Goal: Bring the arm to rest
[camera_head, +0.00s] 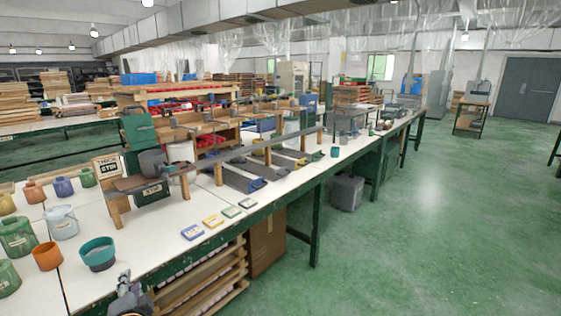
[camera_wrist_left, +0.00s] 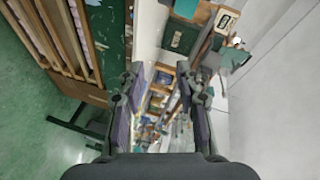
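My left gripper (camera_head: 126,288) is at the bottom edge of the head view, just off the front edge of the white-topped workbench (camera_head: 150,240). In the left wrist view my left gripper (camera_wrist_left: 160,78) has its two dark fingers well apart, with nothing between them. It touches no object that I can see. Most of the left arm is cut off below the head view. My right gripper is in neither view.
A teal cup (camera_head: 98,258) and an orange cup (camera_head: 47,256) stand on the bench near the left gripper. Wooden shelves (camera_head: 205,275) are below. The green floor at right is free.

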